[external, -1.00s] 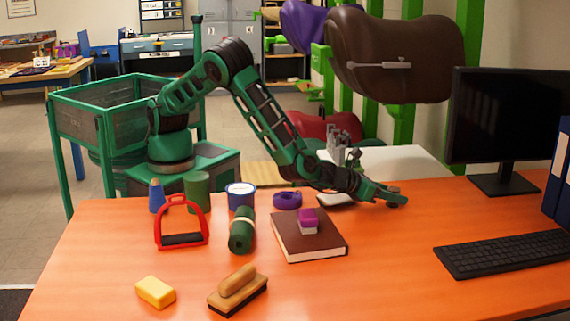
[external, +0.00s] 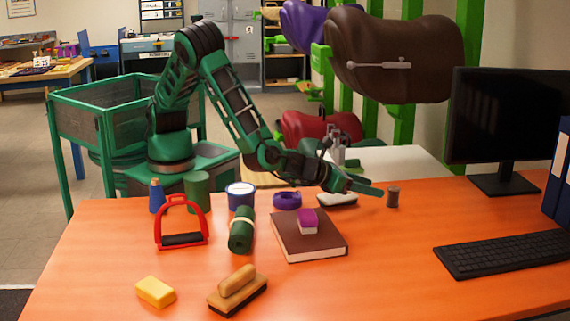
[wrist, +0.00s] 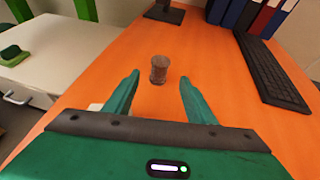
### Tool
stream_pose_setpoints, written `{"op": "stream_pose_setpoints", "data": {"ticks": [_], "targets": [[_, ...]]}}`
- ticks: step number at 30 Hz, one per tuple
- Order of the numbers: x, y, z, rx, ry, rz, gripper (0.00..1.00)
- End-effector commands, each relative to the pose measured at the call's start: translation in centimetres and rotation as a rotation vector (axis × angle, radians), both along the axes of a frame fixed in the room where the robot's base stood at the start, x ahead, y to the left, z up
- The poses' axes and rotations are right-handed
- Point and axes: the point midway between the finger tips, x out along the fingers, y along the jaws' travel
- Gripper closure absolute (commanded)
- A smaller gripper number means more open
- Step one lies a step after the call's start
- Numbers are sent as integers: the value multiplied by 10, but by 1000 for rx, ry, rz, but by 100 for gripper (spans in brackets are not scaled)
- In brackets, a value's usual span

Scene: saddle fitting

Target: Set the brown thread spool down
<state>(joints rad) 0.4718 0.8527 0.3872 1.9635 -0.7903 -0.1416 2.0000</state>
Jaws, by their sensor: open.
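The brown thread spool (external: 392,197) stands upright on the orange table, toward its back right, in the external view. In the wrist view the spool (wrist: 159,69) stands on the bare tabletop, beyond my fingertips and centred between them. My gripper (external: 374,190) is to the left of the spool and apart from it. In the wrist view my gripper (wrist: 158,77) has its two green fingers spread wide with nothing between them.
A white mouse-like object (external: 337,200) lies left of the spool, near my gripper. A brown book (external: 308,240) with a purple-topped block, a keyboard (external: 505,254) and a monitor (external: 505,120) stand around. The tabletop in front of the spool is clear.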

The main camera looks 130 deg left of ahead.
Motion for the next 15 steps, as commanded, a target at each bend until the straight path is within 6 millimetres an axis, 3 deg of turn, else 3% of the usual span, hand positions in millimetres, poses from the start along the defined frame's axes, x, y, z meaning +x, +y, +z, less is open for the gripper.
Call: {"op": "stream_pose_setpoints", "data": {"ticks": [6,15], "targets": [[-11,-15,7,0,0,-1,50],[-13,-17,8,-10,-3,4,50]]}}
